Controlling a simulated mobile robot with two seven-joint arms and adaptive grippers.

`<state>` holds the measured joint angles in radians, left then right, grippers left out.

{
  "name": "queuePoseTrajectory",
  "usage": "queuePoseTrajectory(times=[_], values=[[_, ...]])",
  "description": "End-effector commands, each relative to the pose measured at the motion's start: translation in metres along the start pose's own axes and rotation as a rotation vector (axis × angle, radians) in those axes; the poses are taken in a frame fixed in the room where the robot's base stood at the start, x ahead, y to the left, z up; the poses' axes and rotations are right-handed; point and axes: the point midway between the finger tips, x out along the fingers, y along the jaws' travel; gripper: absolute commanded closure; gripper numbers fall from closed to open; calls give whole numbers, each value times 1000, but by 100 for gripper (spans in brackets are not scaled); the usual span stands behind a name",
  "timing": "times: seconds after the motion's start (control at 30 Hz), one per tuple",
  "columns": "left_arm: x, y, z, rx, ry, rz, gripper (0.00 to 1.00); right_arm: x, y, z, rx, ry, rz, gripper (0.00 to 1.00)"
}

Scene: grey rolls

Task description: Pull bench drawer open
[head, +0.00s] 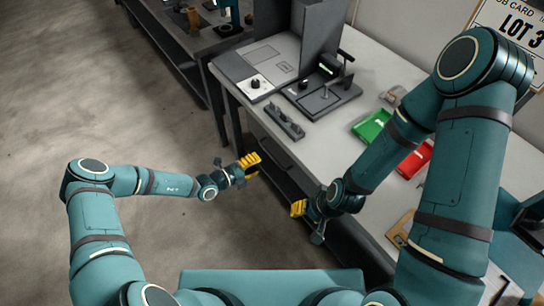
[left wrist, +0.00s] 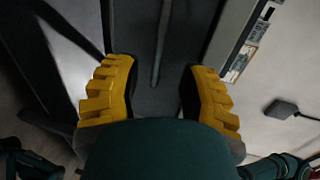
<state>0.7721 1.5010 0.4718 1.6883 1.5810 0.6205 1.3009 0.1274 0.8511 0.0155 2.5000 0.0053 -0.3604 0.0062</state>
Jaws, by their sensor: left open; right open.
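The bench (head: 335,130) has a pale top and a dark front below its edge. In the left wrist view a dark grey panel (left wrist: 182,65), which looks like the drawer front, lies beyond my left gripper (left wrist: 160,90). A thin dark bar (left wrist: 160,45), apparently its handle, runs between the two yellow fingers; I see no contact. My left gripper is open and also shows in the head view (head: 249,164), beside the bench front. My right gripper (head: 298,208) is open and empty in the head view, near the bench's front edge. I cannot tell any drawer gap.
On the bench stand a grey device with a knob (head: 255,84), a black fixture (head: 322,95), a slotted grey block (head: 284,122), a green tray (head: 371,126) and a red tray (head: 414,160). Another bench (head: 190,45) is at the back. The floor (head: 110,130) at left is clear.

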Motion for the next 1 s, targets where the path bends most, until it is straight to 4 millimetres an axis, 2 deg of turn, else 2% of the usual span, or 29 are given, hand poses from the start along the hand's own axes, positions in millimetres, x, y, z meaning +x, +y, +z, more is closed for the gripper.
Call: queuePoseTrajectory(times=[0.03,0.2,0.4,0.57,0.83,0.87,0.9,1.0], values=[[11,1,-1,0,1,-2,59,2,1,1,-1,-1,0,53],[43,1,-1,3,2,-1,59,6,2,2,-2,-5,-1,53],[69,1,0,4,2,1,59,9,3,4,-3,-9,-1,53],[77,0,0,3,1,1,59,10,4,5,-3,-10,-1,53],[78,0,0,3,1,1,59,10,4,5,-3,-10,-1,53],[78,0,0,3,1,1,56,10,4,5,-3,-10,-1,53],[78,0,0,3,1,1,70,10,4,5,-3,-10,-1,53],[78,0,0,3,1,1,100,10,4,5,-3,-10,-1,53]])
